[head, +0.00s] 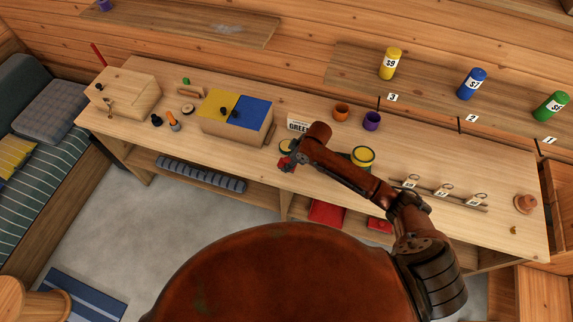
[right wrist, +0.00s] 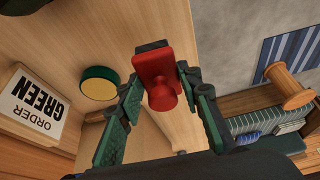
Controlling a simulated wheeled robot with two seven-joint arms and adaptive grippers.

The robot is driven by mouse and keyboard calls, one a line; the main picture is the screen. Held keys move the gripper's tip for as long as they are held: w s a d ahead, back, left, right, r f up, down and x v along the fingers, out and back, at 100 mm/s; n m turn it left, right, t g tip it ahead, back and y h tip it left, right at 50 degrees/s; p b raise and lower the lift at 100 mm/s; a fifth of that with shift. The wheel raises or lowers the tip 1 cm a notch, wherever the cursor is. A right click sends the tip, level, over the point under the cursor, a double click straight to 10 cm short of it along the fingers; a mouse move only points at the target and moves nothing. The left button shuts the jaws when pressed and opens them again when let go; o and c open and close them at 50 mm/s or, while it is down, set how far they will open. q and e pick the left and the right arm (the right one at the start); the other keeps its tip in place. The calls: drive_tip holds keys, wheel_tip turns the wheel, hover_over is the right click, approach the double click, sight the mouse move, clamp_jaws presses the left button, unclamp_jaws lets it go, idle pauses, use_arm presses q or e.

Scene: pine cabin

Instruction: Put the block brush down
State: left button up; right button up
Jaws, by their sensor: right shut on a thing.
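The block brush, red with a round knob and a dark bristle side, is in my right gripper (right wrist: 163,85). In the right wrist view the brush (right wrist: 160,66) sits between the two green-padded fingers, with its knob toward the camera. In the head view the brush (head: 284,164) is a small red patch at the end of my right arm, over the front part of the workbench (head: 255,178). The gripper (head: 291,160) partly hides it. I cannot tell whether the brush touches the bench top. My left gripper is not in view.
A green-and-yellow tin (right wrist: 99,83) and the "ORDER GREEN" sign (right wrist: 39,104) are close by. Another yellow-topped tin (head: 363,154) stands right of the gripper. A box with yellow and blue lids (head: 233,132) stands left. The bench front left of the gripper is clear.

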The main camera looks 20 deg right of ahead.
drive_tip(key=shift+w+a+f, duration=0.15)
drive_tip(key=shift+w+f, duration=0.6)
drive_tip(key=shift+f, duration=0.1)
drive_tip(key=shift+w+f+p, duration=0.15)
drive_tip(key=shift+f+p, duration=0.35)
drive_tip(key=shift+f, duration=0.25)
drive_tip(key=shift+w+f+p, duration=0.1)
drive_tip(key=shift+f+p, duration=0.35)
drive_tip(key=shift+f, duration=0.45)
drive_tip(key=shift+f, duration=0.2)
drive_tip(key=o, duration=1.2)
drive_tip(key=shift+c, duration=0.2)
drive_tip(key=shift+f+b, duration=0.1)
drive_tip(key=shift+b, duration=0.4)
drive_tip(key=b+v, duration=0.1)
drive_tip(key=v, duration=0.7)
drive_tip(key=shift+a, duration=0.1)
